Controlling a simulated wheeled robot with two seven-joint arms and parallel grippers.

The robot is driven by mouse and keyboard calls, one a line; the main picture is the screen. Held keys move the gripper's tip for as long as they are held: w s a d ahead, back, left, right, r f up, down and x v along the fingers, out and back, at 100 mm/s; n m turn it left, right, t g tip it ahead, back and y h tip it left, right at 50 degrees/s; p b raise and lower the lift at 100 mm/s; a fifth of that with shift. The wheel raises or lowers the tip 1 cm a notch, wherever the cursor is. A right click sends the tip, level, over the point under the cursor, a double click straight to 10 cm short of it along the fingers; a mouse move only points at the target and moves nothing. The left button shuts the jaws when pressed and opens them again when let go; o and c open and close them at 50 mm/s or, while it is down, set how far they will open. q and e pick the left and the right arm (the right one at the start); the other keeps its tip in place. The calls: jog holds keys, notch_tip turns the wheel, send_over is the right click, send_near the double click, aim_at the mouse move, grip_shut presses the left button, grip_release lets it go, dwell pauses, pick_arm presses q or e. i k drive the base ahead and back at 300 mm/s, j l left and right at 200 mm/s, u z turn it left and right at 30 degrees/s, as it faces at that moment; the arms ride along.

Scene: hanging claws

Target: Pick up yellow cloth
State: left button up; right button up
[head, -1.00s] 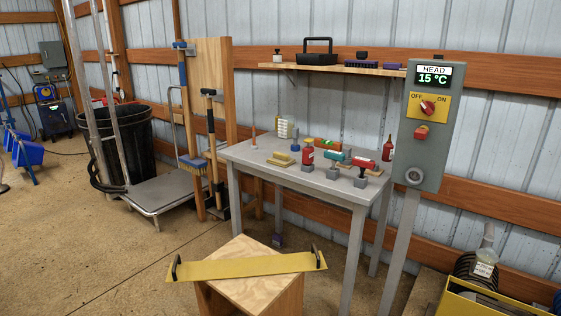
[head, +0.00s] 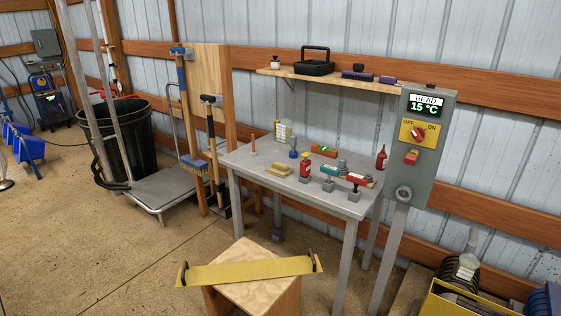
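Nothing visibly covers the cloth. Neither of my grippers is in view.
Several tools and bottles crowd the right half of the bench. A wooden box (head: 258,288) with a long yellow board (head: 245,271) across it stands in front. A grey control panel (head: 418,172) stands at the right; a cart (head: 165,190) stands left. Floor at the left front is clear.

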aim_at(279, 169)
jog(key=i+j+z, duration=0.25)
jog(key=i+j, duration=0.15)
jog(key=j, duration=0.2)
jog(key=i+j+z, duration=0.25)
jog(key=j, duration=0.4)
jog(key=i+j+z, duration=0.1)
jog(key=i+j, duration=0.15)
jog(key=i+j+z, duration=0.15)
jog(key=j, duration=0.35)
jog(key=i+j+z, duration=0.1)
jog(key=j, duration=0.25)
